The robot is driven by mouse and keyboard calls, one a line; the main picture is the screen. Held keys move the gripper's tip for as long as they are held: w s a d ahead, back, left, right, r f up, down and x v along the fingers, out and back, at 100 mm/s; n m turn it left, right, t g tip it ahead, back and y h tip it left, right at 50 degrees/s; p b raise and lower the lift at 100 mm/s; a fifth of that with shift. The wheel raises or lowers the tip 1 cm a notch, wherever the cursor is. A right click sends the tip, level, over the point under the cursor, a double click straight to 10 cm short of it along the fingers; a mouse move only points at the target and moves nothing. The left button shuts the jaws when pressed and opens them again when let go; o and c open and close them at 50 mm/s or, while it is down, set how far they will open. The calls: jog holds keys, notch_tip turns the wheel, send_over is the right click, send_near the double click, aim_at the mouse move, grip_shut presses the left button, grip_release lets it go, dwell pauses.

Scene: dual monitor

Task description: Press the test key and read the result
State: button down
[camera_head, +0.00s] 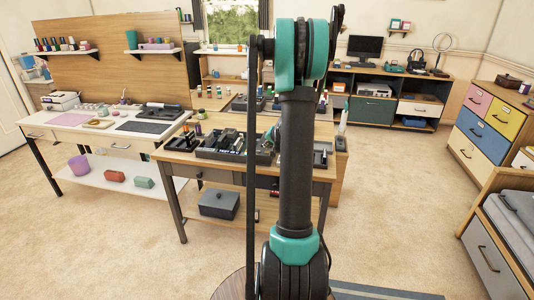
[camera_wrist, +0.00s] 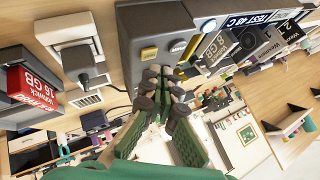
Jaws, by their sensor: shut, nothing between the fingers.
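In the wrist view a grey box-shaped device (camera_wrist: 140,25) carries two yellow keys, one plain-looking (camera_wrist: 149,54) and one with small lettering (camera_wrist: 177,45) that I cannot read. A lit display (camera_wrist: 248,20) beside it appears to read "TEST 48 C". A round light (camera_wrist: 208,25) glows white between the device and the display. My gripper (camera_wrist: 165,80) is shut and empty, its fingertips close below the two keys. I cannot tell whether the tips touch a key.
In the wrist view a red "16 GB" box (camera_wrist: 36,82) lies left, and a grey plug-like part on a white block (camera_wrist: 84,62) stands near the device. In the head view a wooden workbench (camera_head: 180,157) holds dark trays (camera_head: 222,146). Open carpet (camera_head: 120,235) lies in front.

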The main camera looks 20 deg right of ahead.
aim_at(268, 153)
jog(key=shift+r, duration=0.1)
jog(key=shift+r, duration=2.4)
jog(key=s+a+n+g, duration=0.1)
jog(key=s+a+n, duration=0.1)
jog(key=s+a, duration=0.65)
jog(key=s+a+f+n+g, duration=0.1)
jog(key=s+a, duration=0.3)
jog(key=s, duration=0.5)
jog(key=s+a+f+n+g, duration=0.1)
jog(key=s+a+f+n, duration=0.2)
jog(key=s, duration=0.7)
jog(key=s+a+f+n+g, duration=0.2)
jog(key=s+a, duration=0.3)
jog(key=s, duration=0.5)
jog(key=shift+a+f+n, duration=0.25)
jog(key=shift+f+n, duration=0.05)
jog(key=shift+f, duration=0.15)
jog(key=shift+w, duration=0.1)
